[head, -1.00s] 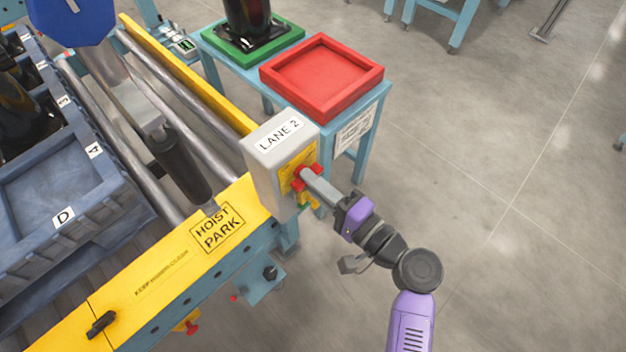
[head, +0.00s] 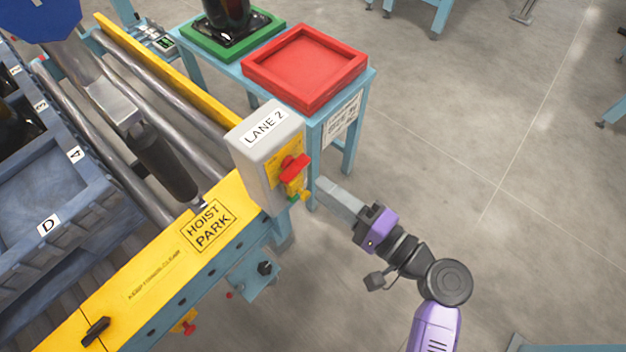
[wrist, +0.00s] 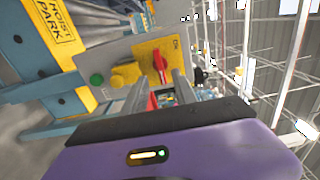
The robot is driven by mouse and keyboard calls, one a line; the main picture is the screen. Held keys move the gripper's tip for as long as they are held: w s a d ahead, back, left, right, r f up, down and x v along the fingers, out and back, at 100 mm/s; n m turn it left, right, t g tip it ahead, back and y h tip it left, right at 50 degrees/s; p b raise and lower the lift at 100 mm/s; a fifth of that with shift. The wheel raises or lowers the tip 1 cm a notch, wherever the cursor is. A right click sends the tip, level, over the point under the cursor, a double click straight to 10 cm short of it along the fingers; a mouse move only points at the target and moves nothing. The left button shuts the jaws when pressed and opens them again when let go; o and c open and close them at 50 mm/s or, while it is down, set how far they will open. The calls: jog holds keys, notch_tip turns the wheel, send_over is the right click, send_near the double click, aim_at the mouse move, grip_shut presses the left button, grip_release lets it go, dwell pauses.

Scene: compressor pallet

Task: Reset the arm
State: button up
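My gripper (head: 328,187) is in front of the grey "LANE 2" control box (head: 262,150), apart from its face and empty. In the wrist view its two grey fingers (wrist: 160,88) stand apart with a gap between them. The box's red rotary handle (head: 295,168) sits on a yellow plate. It also shows in the wrist view as a red handle (wrist: 160,66), beyond the fingertips. A yellow knob (wrist: 125,75) and a green button (wrist: 96,79) are on the same face.
A yellow rail marked "HOIST PARK" (head: 150,268) runs left of the box beside rollers and a blue-grey crate (head: 85,200). Behind stands a blue table with a red tray (head: 307,97) and a green tray (head: 262,35) holding a dark object. The floor to the right is largely clear.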

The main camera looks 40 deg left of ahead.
jog(key=shift+s+d, duration=0.1)
jog(key=shift+d, duration=0.45)
